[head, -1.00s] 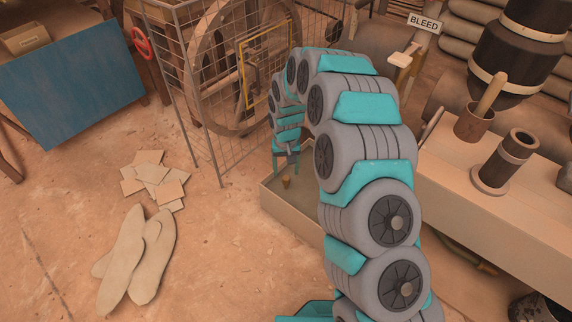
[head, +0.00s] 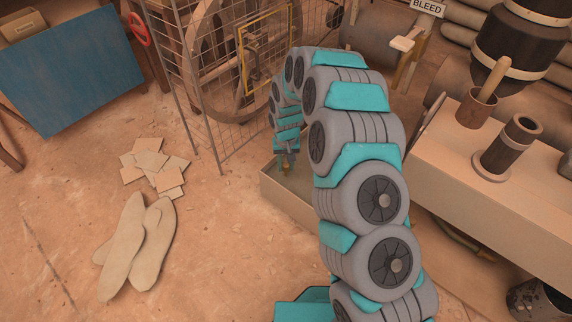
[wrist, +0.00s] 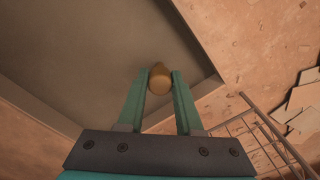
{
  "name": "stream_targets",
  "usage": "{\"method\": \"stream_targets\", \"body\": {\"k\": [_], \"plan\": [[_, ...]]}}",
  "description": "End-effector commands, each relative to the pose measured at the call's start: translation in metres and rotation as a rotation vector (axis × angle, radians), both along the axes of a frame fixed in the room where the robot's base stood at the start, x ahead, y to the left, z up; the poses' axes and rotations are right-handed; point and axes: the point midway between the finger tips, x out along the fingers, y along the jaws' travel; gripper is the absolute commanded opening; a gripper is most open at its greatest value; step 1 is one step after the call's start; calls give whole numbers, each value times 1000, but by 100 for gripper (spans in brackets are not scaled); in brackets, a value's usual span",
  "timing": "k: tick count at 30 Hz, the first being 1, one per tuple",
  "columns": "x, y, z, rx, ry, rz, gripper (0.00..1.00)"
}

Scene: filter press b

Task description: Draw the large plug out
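The large plug, a small brown-orange cylinder, shows in the wrist view (wrist: 159,79) between my fingertips, over the grey floor of a shallow basin. In the head view the basin (head: 287,203) stands beside the wire cage, partly hidden by my arm. My gripper (head: 286,168) points down into it there, and hides most of the plug. In the wrist view my gripper (wrist: 160,77) has its teal fingers apart, one on each side of the plug. The fingers look open, very close to the plug's sides; firm contact cannot be made out.
A wire cage (head: 205,120) with a large wheel stands just behind the basin. A beige bench (head: 500,205) with a dark upright pipe is to the right.

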Motion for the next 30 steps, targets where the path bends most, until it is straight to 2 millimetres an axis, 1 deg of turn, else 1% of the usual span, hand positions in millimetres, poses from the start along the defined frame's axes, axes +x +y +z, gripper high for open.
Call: {"method": "stream_targets", "body": {"k": [1,6,8,20,30], "plan": [[0,0,0,0,0,0,25],[0,0,0,0,0,0,6],[0,0,0,0,0,0,0],[0,0,1,0,-1,0,0],[1,0,13,1,-2,-1,0]]}}
